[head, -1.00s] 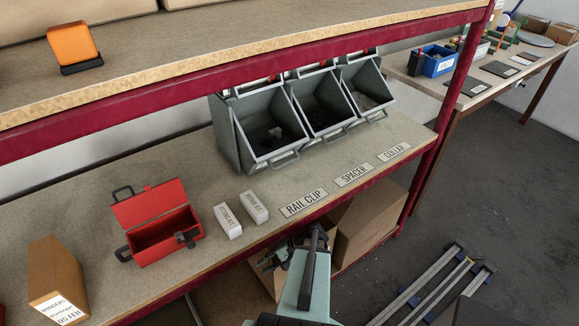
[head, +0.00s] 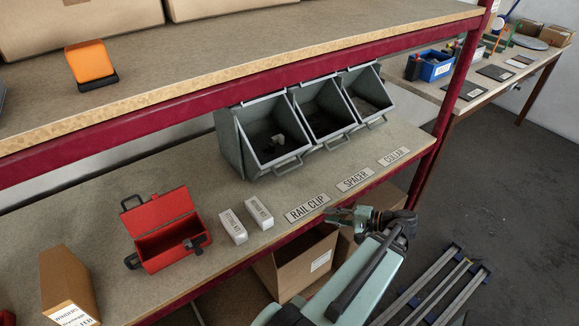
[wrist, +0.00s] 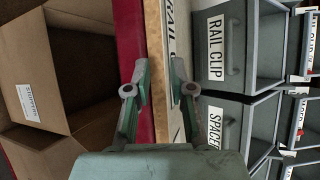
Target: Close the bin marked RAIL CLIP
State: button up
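The RAIL CLIP bin (head: 272,138) is the leftmost of three grey bins on the lower shelf in the head view. It is tilted open, with a dark inside, a small grey piece in it and a handle at its lower front. Its marked front (wrist: 240,50) shows in the wrist view. My gripper (head: 335,214) is at the shelf's front edge by the RAIL CLIP plate (head: 307,207), in front of and apart from the bin. In the wrist view my gripper (wrist: 160,80) has its fingers apart with nothing held between them.
The SPACER bin (head: 325,113) and COLLAR bin (head: 367,92) also stand open. Two white boxes (head: 233,226) and an open red toolbox (head: 165,235) lie to the left. The upper shelf (head: 240,75) overhangs the bins. A cardboard box (head: 295,262) is below the shelf.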

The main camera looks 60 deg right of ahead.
notch_tip(320, 180, up, 8)
jog(key=w+d+t+h+p, duration=0.1)
jog(key=d+t+h+p, duration=0.1)
jog(key=d+t, duration=0.1)
jog(key=p, duration=0.5)
send_near(288, 170)
jog(key=w, duration=1)
jog(key=shift+w+a+f, duration=0.1)
jog(key=shift+a+f, duration=0.1)
jog(key=shift+f, duration=0.2)
grip_shut()
